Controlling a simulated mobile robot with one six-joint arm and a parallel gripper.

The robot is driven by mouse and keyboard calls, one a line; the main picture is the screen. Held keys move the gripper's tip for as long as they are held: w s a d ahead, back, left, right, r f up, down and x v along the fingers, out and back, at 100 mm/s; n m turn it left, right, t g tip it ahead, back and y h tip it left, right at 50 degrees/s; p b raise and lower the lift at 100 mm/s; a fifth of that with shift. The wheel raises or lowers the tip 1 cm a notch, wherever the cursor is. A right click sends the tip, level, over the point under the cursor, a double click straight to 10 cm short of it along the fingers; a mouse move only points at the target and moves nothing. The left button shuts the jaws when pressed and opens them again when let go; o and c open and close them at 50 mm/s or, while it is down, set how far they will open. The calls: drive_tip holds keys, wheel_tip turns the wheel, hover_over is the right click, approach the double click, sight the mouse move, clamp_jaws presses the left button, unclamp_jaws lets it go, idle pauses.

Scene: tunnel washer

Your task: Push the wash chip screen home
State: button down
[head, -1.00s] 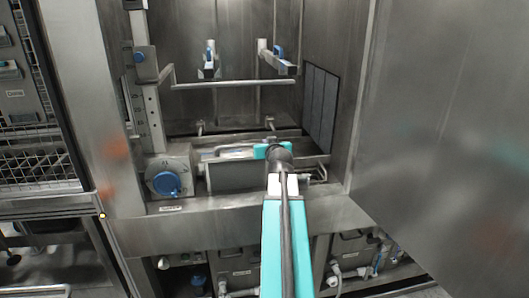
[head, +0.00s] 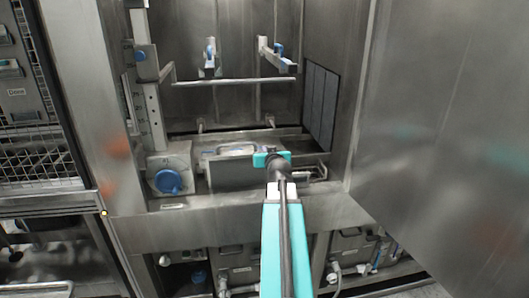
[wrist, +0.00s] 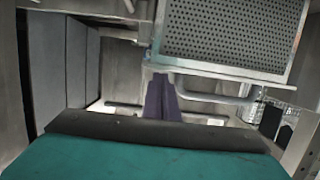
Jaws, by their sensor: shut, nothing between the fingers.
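The wash chip screen appears to be the grey metal box (head: 232,176) low in the washer opening, right of the blue knob. A perforated metal box, likely the same screen (wrist: 235,38), fills the upper right of the wrist view. My gripper (head: 271,159) is at the right end of the box in the head view, its fingers largely hidden by my wrist. In the wrist view my fingers (wrist: 159,82) are shut and empty, at the lower left edge of the perforated box. I cannot tell whether they touch it.
A housing with a blue knob (head: 168,181) stands left of the box. A horizontal rail (head: 232,81) and blue-tipped arms hang above. A large steel panel (head: 450,130) bounds the right side. A wire basket (head: 42,164) is at the left.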

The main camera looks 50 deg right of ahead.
sight(265, 180)
drive_tip(key=f+b, duration=1.5)
drive_tip(key=b, duration=0.1)
drive_tip(key=shift+w+d+f, duration=0.1)
drive_tip(key=shift+d+f, duration=0.1)
drive_tip(key=shift+d, duration=0.2)
drive_tip(key=shift+f, duration=0.15)
drive_tip(key=shift+a+f, duration=0.1)
drive_tip(key=shift+f, duration=0.05)
drive_tip(key=shift+b, duration=0.3)
